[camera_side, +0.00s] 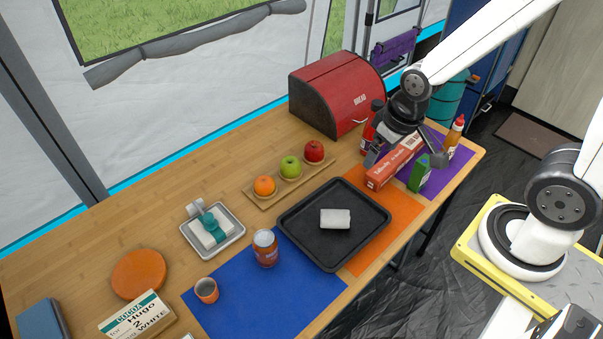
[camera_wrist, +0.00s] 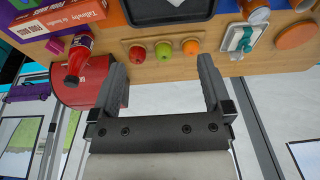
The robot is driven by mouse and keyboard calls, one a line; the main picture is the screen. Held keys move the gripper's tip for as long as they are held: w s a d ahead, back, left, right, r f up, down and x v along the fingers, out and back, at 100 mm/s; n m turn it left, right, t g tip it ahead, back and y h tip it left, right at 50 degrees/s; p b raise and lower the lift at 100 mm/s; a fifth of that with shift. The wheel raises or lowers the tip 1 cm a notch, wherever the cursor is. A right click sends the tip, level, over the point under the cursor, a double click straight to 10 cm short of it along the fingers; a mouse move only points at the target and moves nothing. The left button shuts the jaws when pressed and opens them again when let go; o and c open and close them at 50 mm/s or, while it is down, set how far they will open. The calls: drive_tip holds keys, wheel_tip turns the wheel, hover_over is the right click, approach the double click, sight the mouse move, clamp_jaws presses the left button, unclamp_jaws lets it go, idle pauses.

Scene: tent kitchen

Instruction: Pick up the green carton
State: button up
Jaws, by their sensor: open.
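The green carton (camera_side: 419,174) stands upright on the purple mat at the right end of the table, beside a long red box (camera_side: 394,163). In the wrist view a small bit of the green carton (camera_wrist: 24,4) shows at the top left edge; the rest is out of frame. My gripper (camera_side: 405,158) is above the right end of the table, close to the red box and the carton in the side view. Its fingers are wide apart and empty, as the wrist view of my gripper (camera_wrist: 161,65) shows. I cannot tell its exact height above the carton.
A sauce bottle (camera_side: 454,137) stands right of the carton, and a red bottle (camera_wrist: 79,60) stands behind the red box. A red bread box (camera_side: 337,92) is at the back. A black tray (camera_side: 300,249) and a fruit board (camera_side: 262,203) lie to the left.

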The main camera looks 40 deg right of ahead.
sight(420, 163)
drive_tip(key=shift+c, duration=0.2)
idle(0.5)
drive_tip(key=w+d+f+m+t+h, duration=0.3)
drive_tip(key=w+d+f+m, duration=0.3)
drive_tip(key=w+f+m, duration=0.45)
drive_tip(key=s+d+f+m+g+h, duration=0.2)
drive_tip(key=s+d+h, duration=0.1)
drive_tip(key=d, duration=0.1)
drive_tip(key=s+d+f+m+g+h, duration=0.2)
drive_tip(key=s+d+f+m+h, duration=0.1)
drive_tip(key=d, duration=0.1)
drive_tip(key=s+d+f+m+g+h, duration=0.1)
drive_tip(key=s+d+f+m+h, duration=0.1)
drive_tip(key=s+d+h, duration=0.1)
drive_tip(key=shift+s+d+f+m+g+h, duration=0.2)
drive_tip(key=shift+d+h, duration=0.1)
drive_tip(key=shift+d, duration=0.15)
drive_tip(key=shift+s+d+f+m+g+h, duration=0.1)
drive_tip(key=shift+d+m+g+h, duration=0.1)
drive_tip(key=shift+d+h, duration=0.15)
drive_tip(key=shift+s+d, duration=0.2)
drive_tip(key=shift+s, duration=0.1)
drive_tip(key=shift+d, duration=0.1)
